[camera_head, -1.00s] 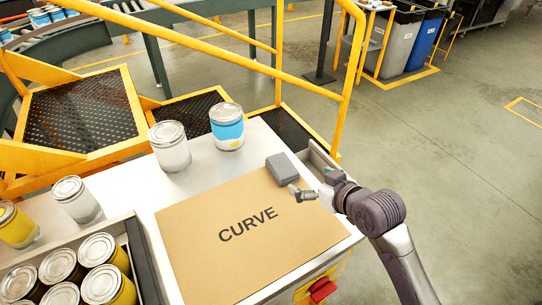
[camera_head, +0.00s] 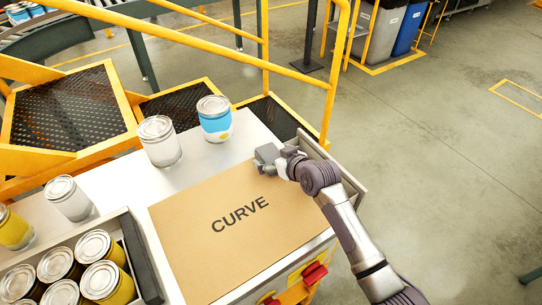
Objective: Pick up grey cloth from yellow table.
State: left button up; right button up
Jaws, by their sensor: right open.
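The grey cloth (camera_head: 266,152) looks like a small folded block. It lies at the far right corner of the brown CURVE board, on the pale-topped table (camera_head: 112,178). My right gripper (camera_head: 272,166) is at the near right side of the cloth, with its open fingers around or just beside it. I cannot tell whether they touch it, and the fingers hide part of the cloth. My left gripper is not in view.
A blue-and-white can (camera_head: 215,122) and a plain can (camera_head: 160,142) stand behind the board (camera_head: 185,245). A crate (camera_head: 142,262) of yellow cans is at lower left. A yellow railing (camera_head: 335,75) rises behind the table. A red button (camera_head: 314,274) is at the front.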

jog(key=shift+x, duration=0.75)
jog(key=c, duration=1.2)
